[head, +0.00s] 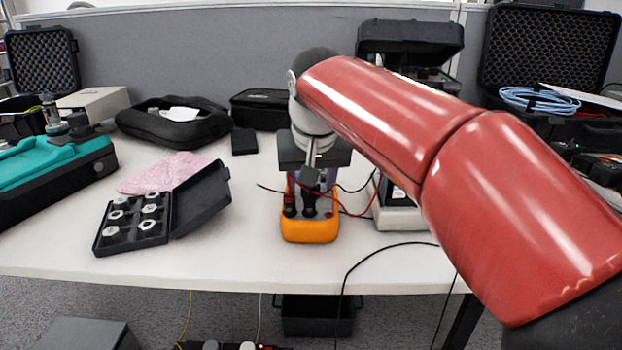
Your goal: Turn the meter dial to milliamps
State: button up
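The orange multimeter (310,234) lies on the white table at the middle, with its near end towards me. Dark leads are plugged in at its near end, and a red lead and a black lead run off to the right. My gripper (311,185) points down over the meter from above, at the end of my red arm. The gripper body and the plugs hide the dial, so its setting does not show. I cannot tell whether the fingers touch the dial or how far apart they are.
An open black case (135,226) with several metal parts stands left of the meter, by pink bubble wrap (166,172). A grey box-like instrument (400,217) stands close on the right, partly behind my arm. Bare white table (230,262) lies in front.

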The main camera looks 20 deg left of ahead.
jog(key=p+v, duration=0.1)
jog(key=v, duration=0.6)
jog(key=shift+r, duration=0.35)
jog(key=shift+s, duration=0.1)
jog(key=s+d+f, duration=0.2)
jog(key=d, duration=0.4)
jog(key=s+d+f+m, duration=0.1)
jog(key=s+d+f, duration=0.1)
jog(key=d, duration=0.4)
jog(key=s+d+f+m, duration=0.1)
jog(key=s+d+f, duration=0.1)
jog(key=d, duration=0.4)
jog(key=shift+d+f+t+h, duration=0.2)
jog(key=shift+t+h, duration=0.1)
jog(key=shift+h, duration=0.1)
jog(key=s+d+f+m+h, duration=0.1)
jog(key=s+d+f+m, duration=0.1)
jog(key=s+d+f, duration=0.8)
notch_tip(320, 180, down, 3)
jog(key=shift+s+f+t, duration=0.1)
jog(key=shift+s+t, duration=0.3)
jog(key=shift+s, duration=0.1)
